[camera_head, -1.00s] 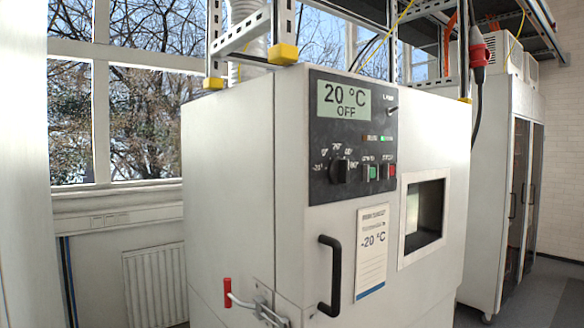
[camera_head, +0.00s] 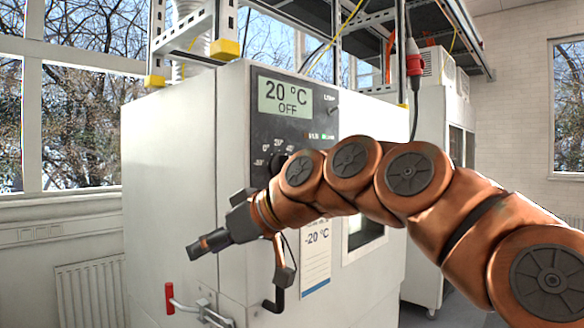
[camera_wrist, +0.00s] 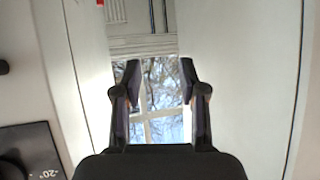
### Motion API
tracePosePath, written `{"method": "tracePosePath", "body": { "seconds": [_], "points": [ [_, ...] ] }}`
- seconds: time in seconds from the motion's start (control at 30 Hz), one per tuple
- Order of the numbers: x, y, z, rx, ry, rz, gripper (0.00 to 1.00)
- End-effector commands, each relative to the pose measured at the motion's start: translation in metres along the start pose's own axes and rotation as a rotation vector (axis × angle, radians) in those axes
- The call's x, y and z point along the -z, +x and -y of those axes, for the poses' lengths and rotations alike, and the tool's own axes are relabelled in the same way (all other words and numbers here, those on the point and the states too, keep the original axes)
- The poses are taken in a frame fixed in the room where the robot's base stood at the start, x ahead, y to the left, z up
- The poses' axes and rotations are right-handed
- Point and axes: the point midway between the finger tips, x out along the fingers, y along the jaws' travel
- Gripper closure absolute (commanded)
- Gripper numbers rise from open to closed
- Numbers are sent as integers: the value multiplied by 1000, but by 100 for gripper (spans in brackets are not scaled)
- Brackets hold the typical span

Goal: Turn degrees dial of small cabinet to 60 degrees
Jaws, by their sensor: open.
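The small white cabinet (camera_head: 172,190) has a dark control panel (camera_head: 262,125) on its front. Its display (camera_head: 285,97) reads 20 °C OFF. The black degrees dial (camera_head: 276,160) sits below the display with degree marks around it. My arm covers its right part, and I cannot tell where it points. The dial also shows at the lower left of the wrist view (camera_wrist: 12,168), cut off by the edge. My gripper (camera_head: 200,246) is in front of the cabinet, lower and to the left of the dial, apart from it. In the wrist view its fingers (camera_wrist: 160,72) are open and empty.
A red-tipped latch (camera_head: 170,298) sits at the lower left. A tall cabinet (camera_head: 428,195) stands behind at the right.

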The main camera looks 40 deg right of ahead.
Motion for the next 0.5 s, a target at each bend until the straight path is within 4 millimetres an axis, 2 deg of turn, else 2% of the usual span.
{"method": "tracePosePath", "body": {
  "seconds": [0.03,0.1,0.2,0.4,0.5],
  "points": [
    [16,-13,-19,-15,-3,-68,58],
    [37,-34,-45,-39,-10,-156,58],
    [59,-66,-87,-86,-12,-274,58],
    [76,-126,-162,-193,-6,-451,58],
    [76,-147,-186,-234,-2,-501,58]
  ]
}}
